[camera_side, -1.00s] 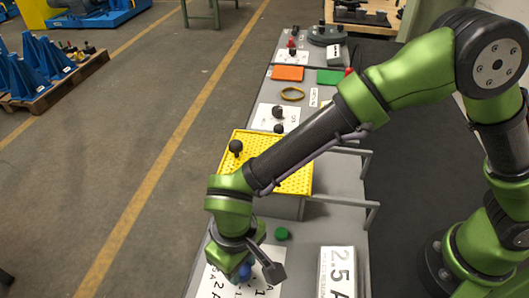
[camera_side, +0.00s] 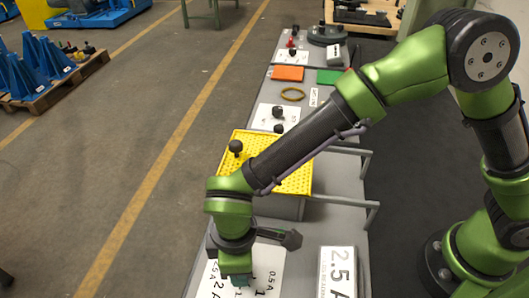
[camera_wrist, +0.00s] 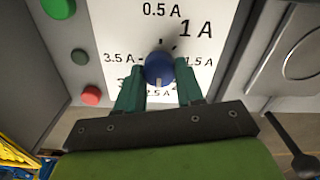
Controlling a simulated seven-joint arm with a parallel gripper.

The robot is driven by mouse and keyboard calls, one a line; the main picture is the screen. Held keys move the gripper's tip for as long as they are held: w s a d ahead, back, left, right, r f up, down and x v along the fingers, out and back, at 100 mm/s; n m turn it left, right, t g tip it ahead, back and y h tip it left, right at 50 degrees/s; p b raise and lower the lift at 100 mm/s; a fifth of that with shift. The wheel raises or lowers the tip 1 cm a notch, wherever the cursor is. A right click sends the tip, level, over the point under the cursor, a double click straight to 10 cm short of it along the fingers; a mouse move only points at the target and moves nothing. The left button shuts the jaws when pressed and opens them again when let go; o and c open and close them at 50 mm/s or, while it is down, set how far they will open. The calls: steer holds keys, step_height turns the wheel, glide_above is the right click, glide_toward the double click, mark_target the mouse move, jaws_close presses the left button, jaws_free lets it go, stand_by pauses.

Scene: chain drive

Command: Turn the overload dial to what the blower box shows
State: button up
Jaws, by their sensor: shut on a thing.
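The overload dial is a blue round knob (camera_wrist: 159,68) on a white plate (camera_wrist: 205,18) with a printed scale. My gripper (camera_wrist: 160,90) is shut on the knob, with one green finger on either side. I cannot make out where the knob points. In the side view my gripper (camera_side: 236,281) is down at the plate and hides the knob. The blower box (camera_side: 338,270) stands to its right and shows 2.5 A.
Green (camera_wrist: 59,7) and red (camera_wrist: 91,95) buttons sit left of the plate in the wrist view. A yellow perforated guard (camera_side: 290,182) with a black knob (camera_side: 236,147) lies behind my wrist. Grey handles (camera_side: 345,205) stick out along the bench's right edge.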

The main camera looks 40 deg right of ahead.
stand_by(0.5)
steer(key=o, duration=1)
steer(key=shift+o, duration=0.2)
step_height(320, 180, up, 17)
steer(key=s+d+r+m+t+y, duration=0.1)
steer(key=d+m, duration=0.7)
steer(key=d, duration=0.8)
steer(key=s+d+r+m+t+y, duration=0.1)
steer(key=d+r+m+t, duration=0.2)
steer(key=d, duration=1.4)
steer(key=m+t, duration=0.3)
steer(key=m, duration=0.1)
steer(key=shift+m, duration=0.4)
